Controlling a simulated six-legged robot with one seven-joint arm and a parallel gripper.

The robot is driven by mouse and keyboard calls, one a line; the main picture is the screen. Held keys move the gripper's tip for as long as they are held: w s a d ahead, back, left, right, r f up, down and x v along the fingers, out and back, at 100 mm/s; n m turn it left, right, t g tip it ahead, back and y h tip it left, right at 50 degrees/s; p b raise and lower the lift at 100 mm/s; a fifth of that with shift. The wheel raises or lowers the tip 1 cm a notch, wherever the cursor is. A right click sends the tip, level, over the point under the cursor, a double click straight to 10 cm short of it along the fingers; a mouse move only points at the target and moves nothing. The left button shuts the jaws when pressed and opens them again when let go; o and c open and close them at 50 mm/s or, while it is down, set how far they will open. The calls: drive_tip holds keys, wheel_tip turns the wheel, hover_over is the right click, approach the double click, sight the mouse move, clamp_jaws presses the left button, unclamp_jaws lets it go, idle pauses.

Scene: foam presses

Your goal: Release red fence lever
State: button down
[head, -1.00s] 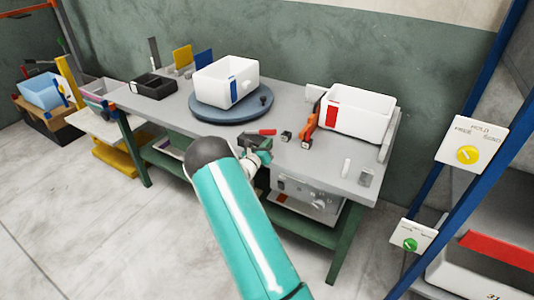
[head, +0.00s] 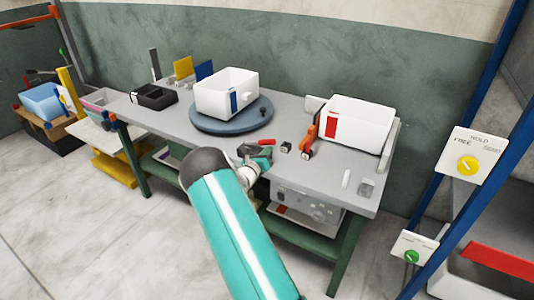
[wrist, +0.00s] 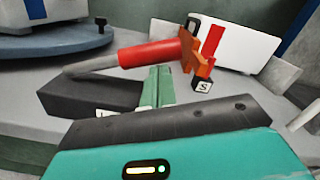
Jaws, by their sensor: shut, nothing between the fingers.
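The red fence lever (wrist: 150,53) has a red grip on a grey rod and lies roughly level across the wrist view. It also shows small in the head view (head: 263,142), beside my gripper. My gripper (wrist: 157,78) is shut and empty; its green fingers end just below and in front of the red grip. Whether they touch it I cannot tell. In the head view my gripper (head: 258,158) is at the bench's front edge. An orange fence part (wrist: 191,47) stands right behind the grip's end, before a white bin with a red stripe (wrist: 240,45).
A small block marked S (wrist: 202,86) sits right of the fingers. A dark block (wrist: 92,95) lies under the rod. A blue-grey turntable (head: 232,120) carries another white bin (head: 215,98). Yellow (head: 468,166) and green (head: 411,256) dials are at the right.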

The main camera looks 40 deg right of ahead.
drive_tip(key=shift+w+a+r+n, duration=0.1)
drive_tip(key=shift+w+r+n, duration=0.05)
drive_tip(key=shift+r+n, duration=0.35)
drive_tip(key=shift+w+a+r+n, duration=0.1)
drive_tip(key=shift+w+r+n, duration=0.05)
drive_tip(key=shift+r+n, duration=0.3)
drive_tip(key=r+n, duration=0.1)
drive_tip(key=w+r+n, duration=0.1)
drive_tip(key=n, duration=0.1)
drive_tip(key=w+r+n, duration=0.1)
drive_tip(key=r, duration=0.1)
drive_tip(key=shift+w+a+r+n, duration=0.15)
drive_tip(key=shift+a+n, duration=0.1)
drive_tip(key=shift+a, duration=0.15)
drive_tip(key=w+a+r+n, duration=0.2)
drive_tip(key=w+r+n, duration=0.1)
drive_tip(key=w, duration=0.3)
drive_tip(key=shift+w+r+n+y, duration=0.2)
drive_tip(key=shift+r+n+y, duration=0.15)
drive_tip(key=shift+n, duration=0.55)
drive_tip(key=shift+w+a+t, duration=0.1)
drive_tip(key=shift+a+t, duration=0.1)
drive_tip(key=shift+t, duration=0.1)
